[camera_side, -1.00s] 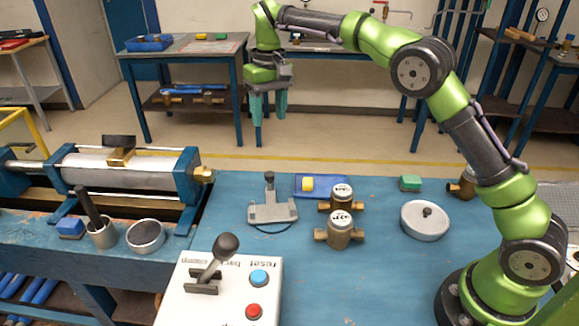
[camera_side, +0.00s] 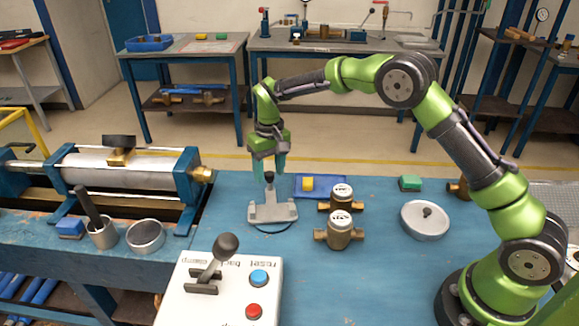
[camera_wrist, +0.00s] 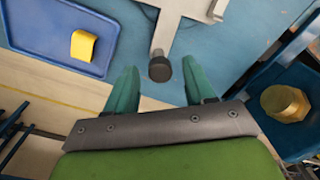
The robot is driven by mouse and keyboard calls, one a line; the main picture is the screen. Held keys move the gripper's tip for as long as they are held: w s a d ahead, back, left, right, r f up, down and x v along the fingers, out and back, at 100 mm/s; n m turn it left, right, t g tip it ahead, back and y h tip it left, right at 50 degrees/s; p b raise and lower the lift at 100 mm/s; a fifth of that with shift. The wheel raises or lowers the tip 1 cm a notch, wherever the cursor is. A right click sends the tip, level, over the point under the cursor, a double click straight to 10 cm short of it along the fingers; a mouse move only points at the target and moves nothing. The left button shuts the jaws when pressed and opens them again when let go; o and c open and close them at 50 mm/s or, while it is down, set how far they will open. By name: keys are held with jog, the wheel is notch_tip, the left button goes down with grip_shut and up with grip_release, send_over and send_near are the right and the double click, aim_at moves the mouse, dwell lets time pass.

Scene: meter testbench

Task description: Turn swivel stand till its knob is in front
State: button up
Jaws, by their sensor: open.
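The grey swivel stand (camera_side: 272,213) is on the blue bench, left of the two brass meters. Its dark knob (camera_side: 269,177) is on the stand's far side in the side view. My gripper (camera_side: 269,172) is open and points down, with its green fingers on either side of the knob. In the wrist view the knob (camera_wrist: 160,69) lies between the fingertips of my gripper (camera_wrist: 158,65), with gaps on both sides. Part of the stand's grey frame (camera_wrist: 178,14) shows at the top of that view.
Brass meters (camera_side: 339,231) stand right of the stand. A blue tray (camera_side: 329,184) with a yellow block (camera_side: 308,184) is behind them. A control box (camera_side: 225,288) with a lever is in front, and a clamp rig (camera_side: 130,170) is at left.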

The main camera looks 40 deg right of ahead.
grip_shut()
dwell(0.3)
jog(key=shift+s+d+m, duration=0.55)
jog(key=shift+d+m, duration=0.05)
jog(key=shift+m, duration=0.5)
grip_release()
